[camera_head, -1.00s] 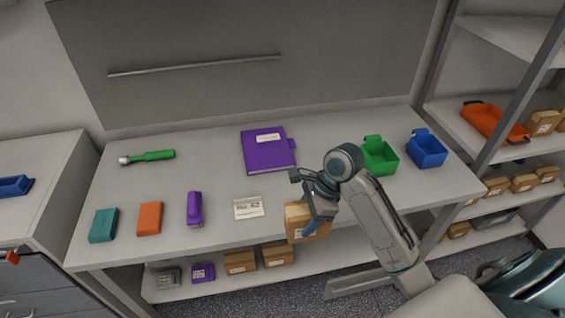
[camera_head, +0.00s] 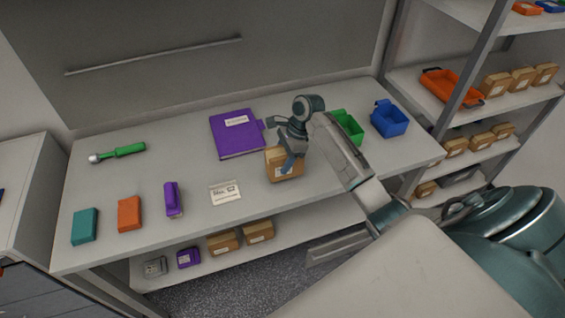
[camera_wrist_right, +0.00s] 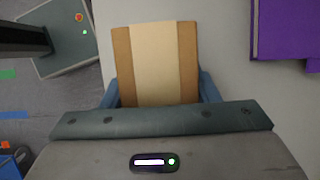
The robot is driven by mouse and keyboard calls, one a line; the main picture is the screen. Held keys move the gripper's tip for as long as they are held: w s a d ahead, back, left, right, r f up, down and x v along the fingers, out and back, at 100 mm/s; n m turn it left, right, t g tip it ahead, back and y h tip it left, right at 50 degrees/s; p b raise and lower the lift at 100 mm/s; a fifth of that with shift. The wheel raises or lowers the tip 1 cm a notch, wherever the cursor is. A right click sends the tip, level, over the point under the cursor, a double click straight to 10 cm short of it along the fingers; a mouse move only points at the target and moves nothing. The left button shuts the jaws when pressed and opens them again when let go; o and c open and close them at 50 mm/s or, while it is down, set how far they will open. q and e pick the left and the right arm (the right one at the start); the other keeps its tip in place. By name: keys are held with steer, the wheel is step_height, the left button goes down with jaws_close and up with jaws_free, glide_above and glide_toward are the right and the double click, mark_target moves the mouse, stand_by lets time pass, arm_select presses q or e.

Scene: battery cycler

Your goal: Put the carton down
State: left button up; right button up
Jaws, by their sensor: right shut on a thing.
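The brown carton (camera_head: 284,166) is at the workbench (camera_head: 330,185), right of the white label card and in front of the purple binder. My right gripper (camera_head: 291,160) is shut on the carton from above. In the right wrist view the carton (camera_wrist_right: 155,62), with a pale tape band, sits between the blue fingers (camera_wrist_right: 158,92). I cannot tell whether the carton's underside touches the bench top. My left gripper is not in view.
The purple binder (camera_head: 236,134) lies behind the carton. The label card (camera_head: 225,192) lies to its left. A green bin (camera_head: 346,127) and a blue bin (camera_head: 389,119) stand to the right. Cartons (camera_head: 257,231) sit on the lower shelf. A shelf rack with an orange tray (camera_head: 452,87) stands at right.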

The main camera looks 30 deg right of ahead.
step_height(320, 180, down, 2)
steer(key=shift+f+p, duration=0.1)
steer(key=shift+p, duration=0.5)
steer(key=shift+f, duration=0.4)
steer(key=shift+f, duration=0.15)
steer(key=o, duration=1.1)
steer(key=shift+s, duration=0.1)
steer(key=b+v, duration=0.4)
steer(key=v, duration=0.7)
steer(key=shift+d, duration=0.1)
steer(key=shift+d+r, duration=0.15)
steer(key=shift+r, duration=0.5)
